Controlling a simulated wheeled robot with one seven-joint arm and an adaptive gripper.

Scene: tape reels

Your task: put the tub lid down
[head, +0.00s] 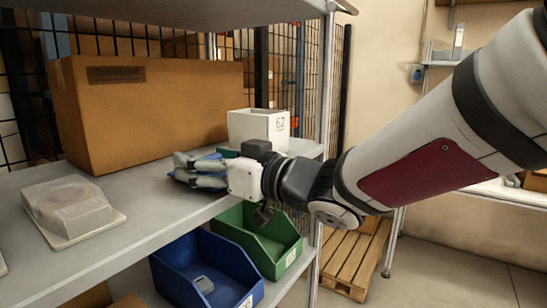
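My gripper (183,170) reaches in from the right over the grey shelf (150,215), its fingers pointing left. Something blue shows at and between the fingers; I cannot tell whether it is part of the fingers or a held thing. A small teal patch (228,153) shows just behind the gripper, mostly hidden. No tub lid can be made out for certain. A white box marked 62 (258,127) stands behind the gripper on the shelf. A pale, cloudy moulded piece on a square base (72,208) lies on the shelf at the left, apart from the gripper.
A large cardboard box (150,110) stands at the back of the shelf. A blue bin (205,270) with a small grey item inside and a green bin (257,240) sit below the shelf's front edge. The shelf between the pale piece and my gripper is clear.

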